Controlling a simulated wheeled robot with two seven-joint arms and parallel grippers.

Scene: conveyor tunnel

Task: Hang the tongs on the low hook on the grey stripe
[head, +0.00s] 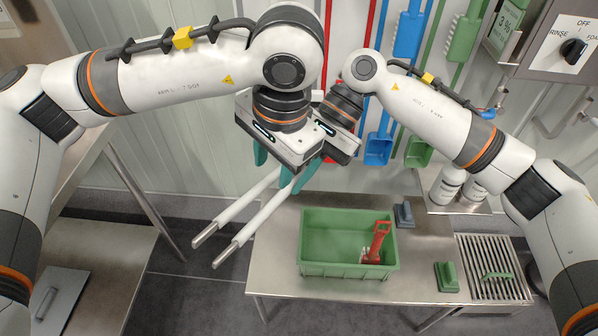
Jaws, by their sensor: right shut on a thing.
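The tongs (246,213), two long white arms with grey tips, point down and left in the air, spread apart. Their upper end is hidden at the grippers. My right gripper (306,176), with teal fingers, is shut on the tongs near that end, partly behind my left gripper. My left gripper (273,166) is just in front of it, its teal fingers apart, close beside the tongs' upper end. I cannot make out the low hook or the grey stripe; my arms and grippers cover part of the wall.
Red, blue (379,147) and green (419,151) tools hang on the back wall. A green crate (313,269) holding a red brush (379,240) stands on the steel table (273,281). White bottles (447,184) and a dial box (560,40) are at right.

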